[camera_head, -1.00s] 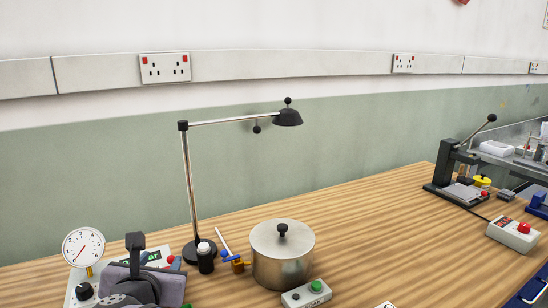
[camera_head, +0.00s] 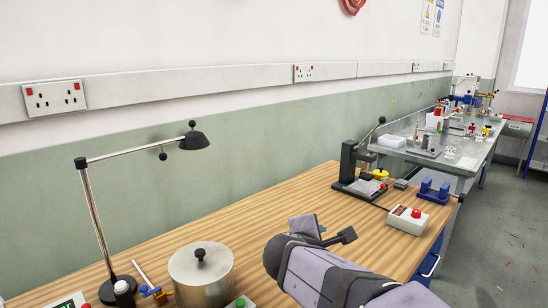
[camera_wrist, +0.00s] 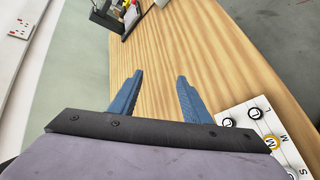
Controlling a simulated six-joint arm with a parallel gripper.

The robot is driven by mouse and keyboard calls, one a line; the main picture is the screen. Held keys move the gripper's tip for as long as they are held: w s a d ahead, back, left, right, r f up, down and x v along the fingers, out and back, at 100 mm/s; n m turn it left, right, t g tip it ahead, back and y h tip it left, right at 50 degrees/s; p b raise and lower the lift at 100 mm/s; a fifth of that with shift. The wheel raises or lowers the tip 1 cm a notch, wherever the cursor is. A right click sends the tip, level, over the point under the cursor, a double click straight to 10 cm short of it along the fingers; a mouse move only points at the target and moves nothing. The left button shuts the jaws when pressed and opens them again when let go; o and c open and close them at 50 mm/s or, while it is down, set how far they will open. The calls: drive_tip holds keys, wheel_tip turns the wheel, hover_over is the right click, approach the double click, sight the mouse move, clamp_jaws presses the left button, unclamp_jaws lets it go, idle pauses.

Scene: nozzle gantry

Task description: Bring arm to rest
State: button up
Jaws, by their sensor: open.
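My gripper (camera_wrist: 160,78) shows in the wrist view as two blue fingers spread apart, with only bare wooden bench top between them. In the head view my arm reaches in from the lower right, and the gripper end (camera_head: 325,233) is above the wooden bench (camera_head: 290,205). The gripper is open and empty. It is to the right of the steel lidded pot (camera_head: 203,280) and apart from it.
A desk lamp (camera_head: 98,215) stands at the left. A black lever press (camera_head: 352,165) and a white box with a red button (camera_head: 408,220) stand beyond my gripper. A white lettered panel (camera_wrist: 262,135) lies right of the fingers. A metal bench (camera_head: 455,150) continues behind.

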drive_tip(key=s+d+f+m+g+h, duration=0.1)
drive_tip(key=s+d+f+m+g, duration=0.1)
drive_tip(key=s+d+f+m, duration=0.35)
drive_tip(key=s+d+f+m+g, duration=0.2)
drive_tip(key=s+d+m+g, duration=0.1)
drive_tip(key=d, duration=0.5)
drive_tip(key=s+a+f+m+g+y+b, duration=0.3)
drive_tip(key=s+a+f+m+b, duration=0.15)
drive_tip(key=s+f, duration=0.65)
drive_tip(key=s+a+f+m+g+y+b, duration=0.3)
drive_tip(key=s+a+f+m, duration=0.35)
drive_tip(key=f, duration=0.75)
wheel_tip(320, 180, up, 21)
drive_tip(key=s+d+n+p, duration=0.1)
drive_tip(key=p, duration=1.9)
drive_tip(key=shift+d, duration=0.2)
drive_tip(key=shift+n, duration=0.25)
